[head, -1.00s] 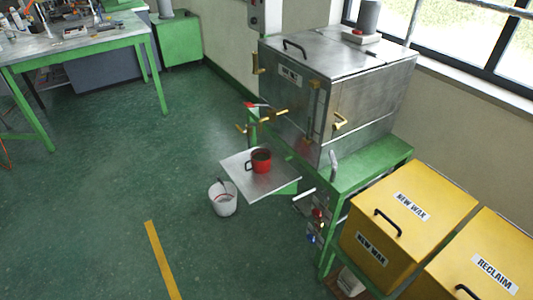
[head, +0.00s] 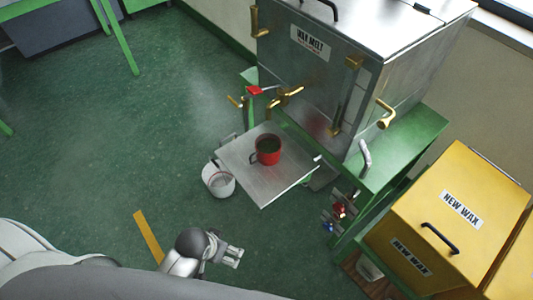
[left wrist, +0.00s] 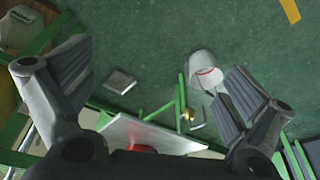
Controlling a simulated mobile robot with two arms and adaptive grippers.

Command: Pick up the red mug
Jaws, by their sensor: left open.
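The red mug (head: 270,159) stands upright on the small metal shelf (head: 285,185) below the tap of the wax melter; its handle points left in the head view. The inside of the mug looks dark. My left gripper (head: 239,256) is below the shelf in the head view, apart from the mug. In the left wrist view my left gripper (left wrist: 155,95) has its fingers spread wide with nothing between them. Only a little of the red mug (left wrist: 142,149) shows there, at the lower edge on the shelf (left wrist: 170,138). My right gripper is not in view.
The metal wax melter (head: 310,85) with brass taps stands behind the shelf. A white bucket (head: 219,182) stands on the floor left of the shelf. A yellow NEW WAX bin (head: 470,190) is at the right. The green floor at the left is open.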

